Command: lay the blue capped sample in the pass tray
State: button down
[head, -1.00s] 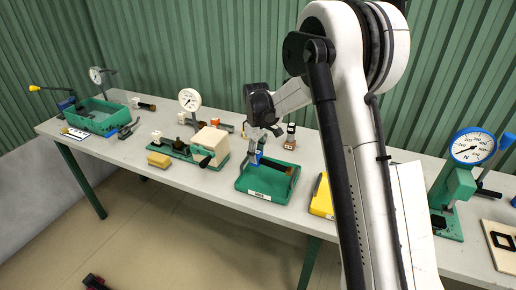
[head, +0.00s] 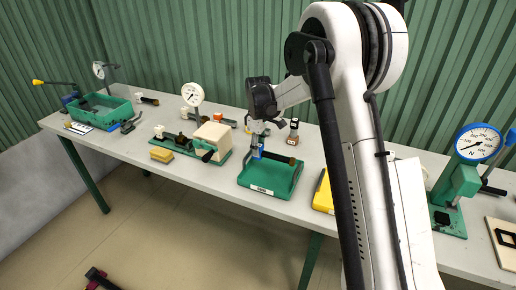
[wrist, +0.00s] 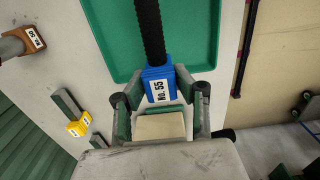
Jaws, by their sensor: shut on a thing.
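The blue capped sample is a black ribbed hose piece (wrist: 149,30) with a blue end cap (wrist: 158,84) labelled "No. 55". My gripper (wrist: 160,104) is shut on the blue cap, with a finger on each side. In the head view my gripper (head: 257,149) is at the back left of the green pass tray (head: 268,188). The hose (head: 280,159) points right, over the back part of the tray. In the wrist view it reaches across the tray floor (wrist: 188,35). I cannot tell whether the sample touches the tray.

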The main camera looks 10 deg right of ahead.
aim_at(258, 159)
jog(key=shift+f+b, duration=2.05)
jog(key=shift+f, duration=0.7)
jog(key=shift+b, duration=0.5)
jog(key=shift+f+b, duration=0.45)
jog(key=shift+f, duration=0.15)
jog(key=c, duration=1.3)
grip_release()
jog(key=shift+o, duration=0.2)
jog(key=shift+r, duration=0.15)
jog(key=shift+r+p, duration=1.55)
jog(key=shift+r, duration=2.35)
